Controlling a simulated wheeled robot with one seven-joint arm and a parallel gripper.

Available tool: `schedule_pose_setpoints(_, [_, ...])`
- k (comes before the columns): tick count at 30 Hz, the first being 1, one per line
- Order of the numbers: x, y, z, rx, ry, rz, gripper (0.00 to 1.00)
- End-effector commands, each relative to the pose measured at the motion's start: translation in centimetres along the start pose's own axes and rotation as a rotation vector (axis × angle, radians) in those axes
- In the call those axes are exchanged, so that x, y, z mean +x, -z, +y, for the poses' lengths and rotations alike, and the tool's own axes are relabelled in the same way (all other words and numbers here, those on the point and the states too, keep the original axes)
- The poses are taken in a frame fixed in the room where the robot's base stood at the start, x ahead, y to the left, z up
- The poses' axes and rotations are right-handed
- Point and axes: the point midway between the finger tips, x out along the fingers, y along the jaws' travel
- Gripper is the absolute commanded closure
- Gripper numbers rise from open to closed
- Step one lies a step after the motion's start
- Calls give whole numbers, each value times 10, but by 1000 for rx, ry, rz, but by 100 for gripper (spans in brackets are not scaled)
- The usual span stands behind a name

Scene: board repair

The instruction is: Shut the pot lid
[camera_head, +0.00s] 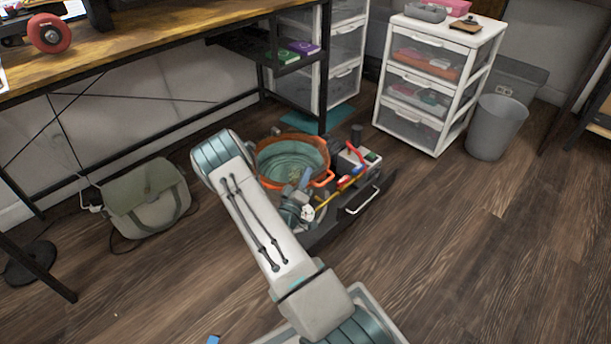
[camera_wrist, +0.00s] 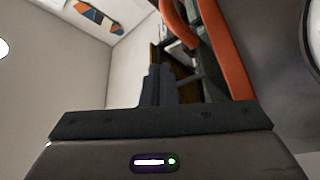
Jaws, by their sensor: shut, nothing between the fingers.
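The pot (camera_head: 322,180) has an orange outside and a teal inside. It stands open on the floor beyond my arm, and I see into it. I cannot make out a separate lid in the head view. My gripper (camera_head: 305,177) is at the pot's near side, partly behind my arm. In the wrist view my gripper (camera_wrist: 157,72) has its fingers together and empty. Orange curved bands (camera_wrist: 228,55) pass close on their right, with a dark grey surface (camera_wrist: 275,45) beyond. I cannot tell whether these are rim, handle or lid, or whether the fingers touch them.
A dark tray or case with a white handle (camera_head: 361,200) and small coloured items lies right of the pot. A desk (camera_head: 150,45) overhangs behind. A green bag (camera_head: 146,198) lies left. White drawers (camera_head: 433,85) and a grey bin (camera_head: 496,127) stand right. The right floor is clear.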

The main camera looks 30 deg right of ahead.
Motion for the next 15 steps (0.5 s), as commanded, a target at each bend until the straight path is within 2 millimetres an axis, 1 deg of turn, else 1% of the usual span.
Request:
schedule_pose_setpoints(2, [-2,1,-1,0,1,0,100])
schedule_pose_setpoints(5, [-11,2,-6,0,2,0,100])
schedule_pose_setpoints(15, [-64,12,-30,-2,-2,-6,100])
